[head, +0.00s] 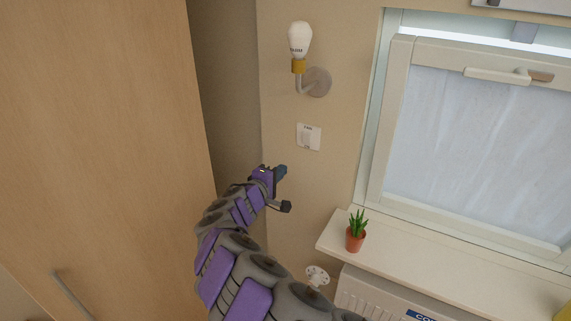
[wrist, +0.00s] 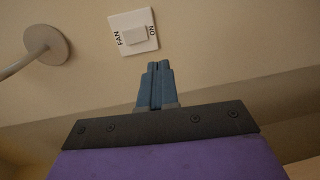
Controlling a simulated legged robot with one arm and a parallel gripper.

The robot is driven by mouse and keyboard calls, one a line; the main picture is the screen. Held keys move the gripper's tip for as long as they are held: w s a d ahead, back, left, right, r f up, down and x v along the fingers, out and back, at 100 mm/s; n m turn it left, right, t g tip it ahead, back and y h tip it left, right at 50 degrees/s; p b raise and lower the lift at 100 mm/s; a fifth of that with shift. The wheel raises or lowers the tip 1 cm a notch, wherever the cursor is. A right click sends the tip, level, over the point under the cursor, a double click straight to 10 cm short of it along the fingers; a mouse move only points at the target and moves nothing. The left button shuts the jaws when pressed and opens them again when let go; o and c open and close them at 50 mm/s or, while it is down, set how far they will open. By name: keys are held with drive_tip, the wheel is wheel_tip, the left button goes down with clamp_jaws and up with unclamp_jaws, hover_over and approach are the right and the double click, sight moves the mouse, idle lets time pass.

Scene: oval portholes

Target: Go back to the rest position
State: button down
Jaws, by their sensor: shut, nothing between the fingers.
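My gripper (head: 281,171) is at the end of my raised purple and grey arm, in front of the beige wall in the head view. Its blue fingers are together and empty in the wrist view (wrist: 157,68). A white wall switch (head: 308,137) is just above and to the right of the gripper in the head view. In the wrist view the switch (wrist: 135,34) carries the words FAN and ON, and lies beyond the fingertips. I cannot tell the exact gap between fingertips and wall.
A wall lamp (head: 299,45) with a white bulb is above the switch. A tall wooden cabinet (head: 110,140) stands at the left. A window (head: 480,150), a sill (head: 450,268) with a potted plant (head: 355,237), and a white radiator (head: 365,296) are at the right.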

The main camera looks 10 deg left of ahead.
drive_tip(key=shift+s+d, duration=0.15)
drive_tip(key=shift+s, duration=0.2)
drive_tip(key=shift+d, duration=0.1)
